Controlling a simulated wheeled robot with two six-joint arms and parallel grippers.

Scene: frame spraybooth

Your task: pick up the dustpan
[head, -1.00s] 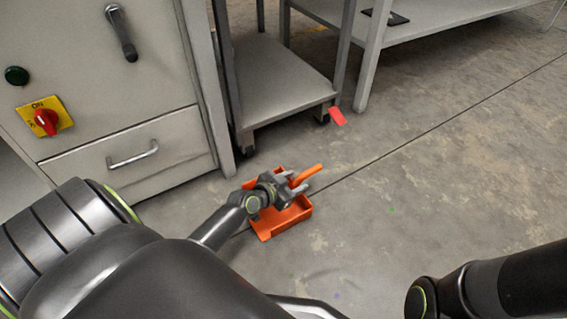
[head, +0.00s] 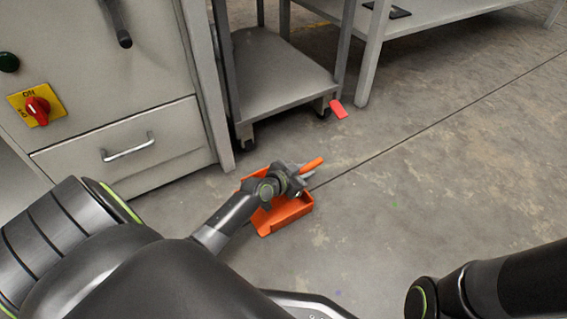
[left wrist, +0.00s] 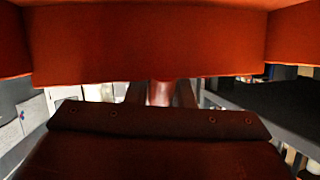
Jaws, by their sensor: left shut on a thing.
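The orange dustpan (head: 285,215) is at floor level or close above it in the head view, with its handle (head: 313,164) pointing up and to the right. My left gripper (head: 302,174) is shut on the handle. In the left wrist view the orange dustpan (left wrist: 150,45) fills the top, and its handle runs down between the two fingers of my left gripper (left wrist: 160,93). The head view does not show clearly whether the pan touches the floor. My right arm shows at the lower right of the head view, but its gripper is out of frame.
A grey wheeled cart (head: 278,75) stands behind the dustpan, with a small red piece (head: 338,109) by its wheel. A grey cabinet (head: 100,100) with a drawer stands at the left. The floor (head: 450,160) to the right is clear.

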